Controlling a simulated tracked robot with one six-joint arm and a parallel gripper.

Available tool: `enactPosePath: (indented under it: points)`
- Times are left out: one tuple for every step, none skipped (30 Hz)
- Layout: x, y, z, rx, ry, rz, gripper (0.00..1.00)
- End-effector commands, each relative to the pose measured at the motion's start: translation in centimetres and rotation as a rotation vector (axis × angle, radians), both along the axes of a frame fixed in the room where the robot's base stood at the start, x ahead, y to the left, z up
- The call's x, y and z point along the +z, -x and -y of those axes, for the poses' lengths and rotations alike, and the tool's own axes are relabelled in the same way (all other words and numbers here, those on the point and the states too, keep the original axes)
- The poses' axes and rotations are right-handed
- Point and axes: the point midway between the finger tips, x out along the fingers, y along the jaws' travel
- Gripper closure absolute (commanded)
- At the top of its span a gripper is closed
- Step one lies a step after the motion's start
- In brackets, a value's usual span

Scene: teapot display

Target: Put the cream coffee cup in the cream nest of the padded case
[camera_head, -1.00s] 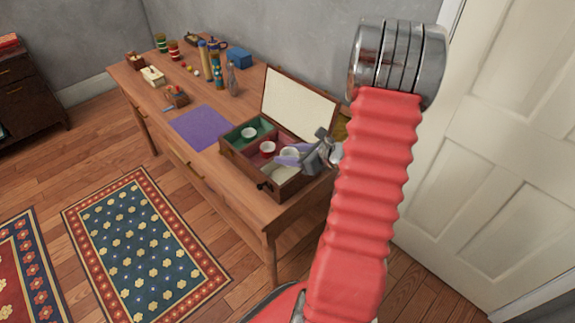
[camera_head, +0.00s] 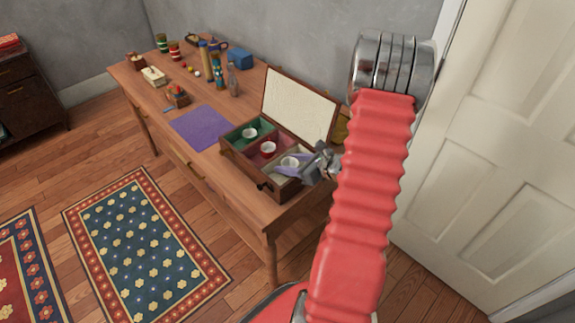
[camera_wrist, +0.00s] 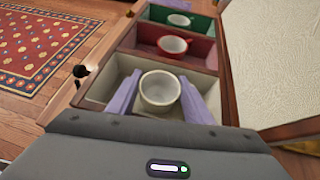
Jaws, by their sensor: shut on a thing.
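The cream coffee cup (camera_wrist: 160,90) is upright between the two lilac fingers of my gripper (camera_wrist: 159,100), which is shut on it. In the wrist view the cup is inside the outline of the cream nest (camera_wrist: 207,82), the nearest compartment of the padded case (camera_wrist: 229,100). I cannot tell whether the cup's base touches the nest's floor. In the head view the cup (camera_head: 289,162) shows at the case's (camera_head: 232,152) right compartment, with my gripper (camera_head: 290,170) reaching in from the right.
The case's open lid (camera_head: 300,103) stands at the back. A purple mat (camera_head: 200,127) lies left of the case, and bottles (camera_head: 232,80) stand behind it.

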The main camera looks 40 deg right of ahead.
Motion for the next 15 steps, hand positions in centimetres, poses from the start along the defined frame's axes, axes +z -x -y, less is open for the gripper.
enactPosePath:
  points:
    - [0.03, 0.00, 0.02, 0.000, 0.000, 0.000, 0.77]
    - [0.03, 0.00, 0.02, 0.000, 0.000, 0.000, 0.77]
    - [0.03, 0.00, 0.02, 0.000, 0.000, 0.000, 0.77]
    - [0.00, 0.01, 0.02, 0.000, 0.000, 0.000, 0.77]
    - [-0.07, 0.01, 0.02, 0.000, 0.000, 0.000, 0.77]
    - [-0.17, 0.01, 0.02, 0.000, -0.001, 0.000, 0.77]
    - [-0.25, 0.02, 0.02, 0.000, -0.001, 0.000, 0.77]
    - [-0.32, 0.02, 0.03, 0.000, -0.001, 0.000, 0.77]
    - [-0.41, 0.02, 0.03, 0.000, -0.001, 0.000, 0.77]
    - [-0.36, 0.02, 0.03, -0.001, 0.000, 0.000, 0.52]
    - [-0.35, 0.02, 0.04, -0.001, 0.000, 0.000, 0.50]
    - [-0.35, 0.02, 0.04, -0.001, 0.000, 0.000, 0.47]
    - [-0.35, 0.02, 0.04, -0.001, 0.000, 0.000, 0.45]
    - [-0.35, 0.02, 0.04, -0.001, 0.000, 0.000, 0.43]
    - [-0.34, 0.03, 0.05, -0.001, 0.000, 0.000, 0.40]
